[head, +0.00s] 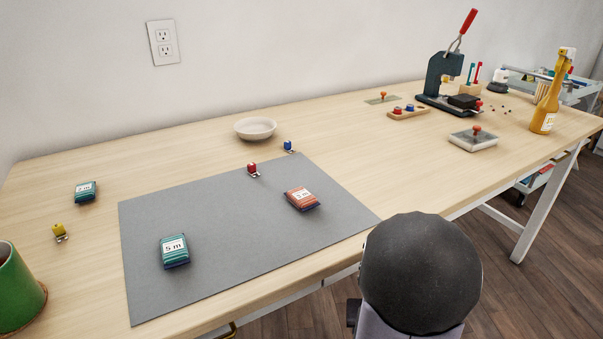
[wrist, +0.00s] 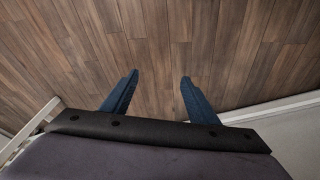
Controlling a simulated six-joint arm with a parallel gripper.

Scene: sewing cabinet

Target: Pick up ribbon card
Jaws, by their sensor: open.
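A teal ribbon card marked 5 m (head: 174,250) lies at the front left of the grey mat (head: 225,222). An orange ribbon card (head: 302,199) with a white label lies on the right part of the mat. A smaller teal card (head: 86,191) lies on the bare table left of the mat. In the wrist view my gripper (wrist: 158,90) is open and empty, its two blue fingers apart over the wooden floor. No card shows in the wrist view. In the head view my arm stands at the table's front edge, and my fingers are hidden there.
A pale bowl (head: 255,128) is behind the mat. A green pot (head: 17,290) stands front left.

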